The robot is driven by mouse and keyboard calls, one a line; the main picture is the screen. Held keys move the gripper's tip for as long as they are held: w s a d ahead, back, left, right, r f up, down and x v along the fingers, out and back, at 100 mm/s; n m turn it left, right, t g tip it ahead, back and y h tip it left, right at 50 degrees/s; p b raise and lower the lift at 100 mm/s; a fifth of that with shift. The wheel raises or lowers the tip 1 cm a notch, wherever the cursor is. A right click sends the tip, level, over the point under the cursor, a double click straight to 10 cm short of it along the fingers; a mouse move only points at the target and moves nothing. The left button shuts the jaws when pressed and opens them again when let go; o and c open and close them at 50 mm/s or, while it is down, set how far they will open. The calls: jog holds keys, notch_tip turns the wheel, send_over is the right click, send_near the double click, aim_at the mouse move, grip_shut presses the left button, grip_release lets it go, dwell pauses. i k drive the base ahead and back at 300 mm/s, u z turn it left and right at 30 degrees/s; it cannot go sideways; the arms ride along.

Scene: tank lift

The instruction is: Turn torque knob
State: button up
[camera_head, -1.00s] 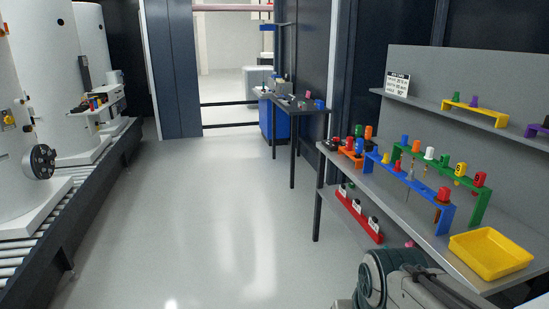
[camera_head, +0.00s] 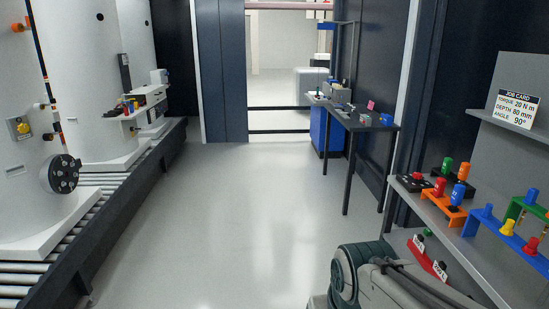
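No knob in view is legibly marked as the torque knob. A yellow knob (camera_head: 23,128) sits on a small grey plate on the nearest white tank (camera_head: 30,80) at the left. Below it on the same tank is a round black disc (camera_head: 62,174) with several holes. The job card (camera_head: 516,110) on the right shelf reads torque 20 N m, depth 80 mm, angle 90°. A part of my arm shows at the bottom, right of centre. My gripper is outside the view.
The right workbench (camera_head: 424,207) holds colored holders with several handled pieces. A dark table (camera_head: 372,125) stands farther back, with a blue cabinet (camera_head: 325,130) beside it. A roller conveyor (camera_head: 92,188) carries the tanks. The floor (camera_head: 235,215) between is clear.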

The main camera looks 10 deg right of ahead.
aim_at(417, 176)
jog(key=z, duration=0.2)
jog(key=i, duration=1.55)
jog(key=z, duration=0.75)
jog(key=i, duration=1.15)
jog(key=z, duration=0.4)
